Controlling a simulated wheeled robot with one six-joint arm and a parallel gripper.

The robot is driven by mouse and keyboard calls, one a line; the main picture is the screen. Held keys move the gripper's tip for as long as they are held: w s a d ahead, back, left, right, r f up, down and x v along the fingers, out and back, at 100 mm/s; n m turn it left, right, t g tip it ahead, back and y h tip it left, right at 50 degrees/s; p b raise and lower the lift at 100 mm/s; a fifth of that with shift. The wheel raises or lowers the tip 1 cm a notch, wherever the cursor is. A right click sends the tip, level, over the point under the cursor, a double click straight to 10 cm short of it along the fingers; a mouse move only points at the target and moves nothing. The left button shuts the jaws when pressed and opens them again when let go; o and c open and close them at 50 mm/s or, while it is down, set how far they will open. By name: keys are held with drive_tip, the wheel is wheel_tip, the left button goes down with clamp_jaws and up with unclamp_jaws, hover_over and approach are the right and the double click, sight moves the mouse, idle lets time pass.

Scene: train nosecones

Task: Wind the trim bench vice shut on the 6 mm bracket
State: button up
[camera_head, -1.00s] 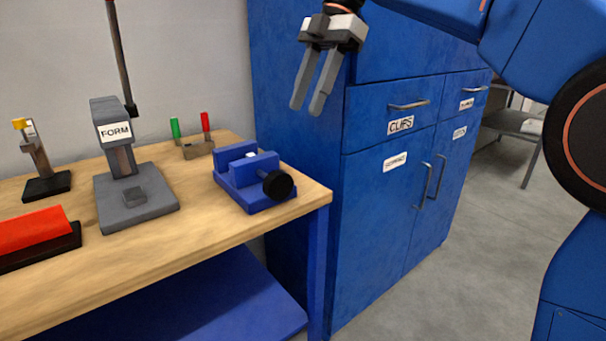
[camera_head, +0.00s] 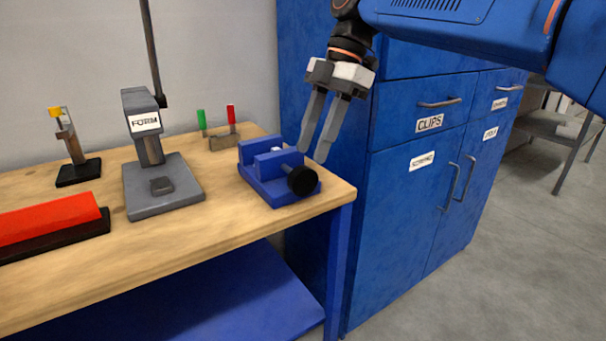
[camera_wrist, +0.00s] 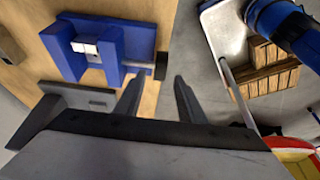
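The blue bench vice (camera_head: 262,178) stands near the right end of the wooden bench, with a round black knob (camera_head: 302,180) on its right side. A small pale piece, likely the bracket, shows between its jaws in the wrist view (camera_wrist: 87,47); in the head view it is mostly hidden. The vice also shows at the upper left of the wrist view (camera_wrist: 66,56). My gripper (camera_head: 323,156) points down, just above and to the right of the knob in the head view. Its two fingers are apart with nothing between them. I cannot tell whether a finger touches the knob.
A grey FORM press (camera_head: 160,200) with a tall lever stands left of the vice. A small stand with green and red handles (camera_head: 222,142) is behind. A red block (camera_head: 45,222) and a yellow-topped fixture (camera_head: 75,172) are farther left. A blue cabinet (camera_head: 400,220) stands right of the bench.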

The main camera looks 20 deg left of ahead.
sight(305, 167)
drive_tip(key=x, duration=0.7)
clamp_jaws()
